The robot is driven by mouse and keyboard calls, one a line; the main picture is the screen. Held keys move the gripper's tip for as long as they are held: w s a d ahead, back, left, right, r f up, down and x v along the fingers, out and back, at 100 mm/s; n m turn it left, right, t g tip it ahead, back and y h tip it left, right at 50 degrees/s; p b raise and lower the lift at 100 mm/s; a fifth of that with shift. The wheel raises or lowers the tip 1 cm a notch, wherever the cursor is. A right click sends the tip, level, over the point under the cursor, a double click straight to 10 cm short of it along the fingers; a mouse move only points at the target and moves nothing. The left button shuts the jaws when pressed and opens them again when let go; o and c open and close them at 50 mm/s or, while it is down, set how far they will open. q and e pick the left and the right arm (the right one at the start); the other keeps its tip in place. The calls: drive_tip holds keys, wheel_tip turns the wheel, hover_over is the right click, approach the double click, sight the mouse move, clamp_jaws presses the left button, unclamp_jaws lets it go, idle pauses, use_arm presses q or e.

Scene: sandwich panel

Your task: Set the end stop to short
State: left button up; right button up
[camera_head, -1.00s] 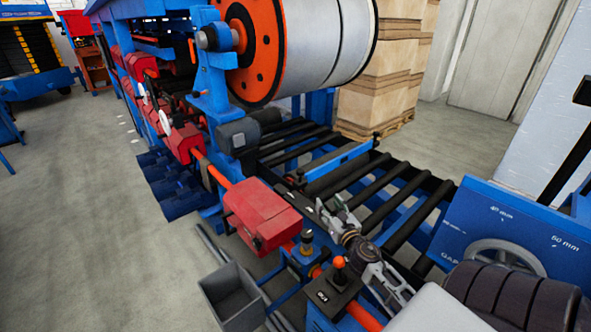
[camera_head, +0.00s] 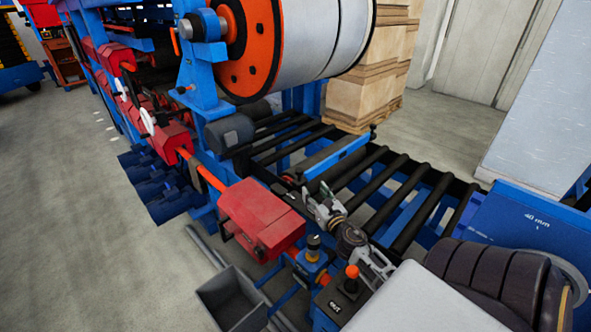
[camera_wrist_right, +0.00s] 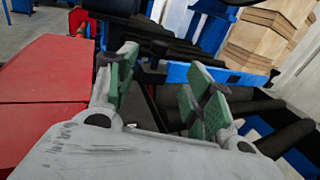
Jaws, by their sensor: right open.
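My right gripper (camera_head: 319,201) is open and empty above the near left edge of the roller conveyor, just right of the red box. In the right wrist view its green-padded fingers (camera_wrist_right: 160,80) stand apart, with a dark mechanism (camera_wrist_right: 154,50) on the conveyor edge beyond the gap. A small dark fitting (camera_head: 291,179) sits on that edge just beyond the fingertips, near the end of a blue bar (camera_head: 343,153) across the rollers. I cannot tell which part is the end stop, nor read its setting. My left gripper is not in view.
The red box (camera_head: 262,218) is close left of the gripper. An orange-topped lever on a black box (camera_head: 340,300), a black-topped knob (camera_head: 314,243) and a grey bin (camera_head: 232,299) are nearer. A large roll (camera_head: 300,40) hangs beyond. Stacked boxes (camera_head: 372,70) stand behind.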

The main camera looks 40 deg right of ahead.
sight(301, 173)
drive_tip(key=shift+w, duration=0.1)
idle(0.4)
drive_tip(key=shift+w, duration=0.1)
drive_tip(key=shift+p+x, duration=0.35)
drive_tip(key=shift+x, duration=1.6)
drive_tip(key=shift+p+x, duration=0.5)
drive_tip(key=shift+x, duration=4.35)
clamp_jaws()
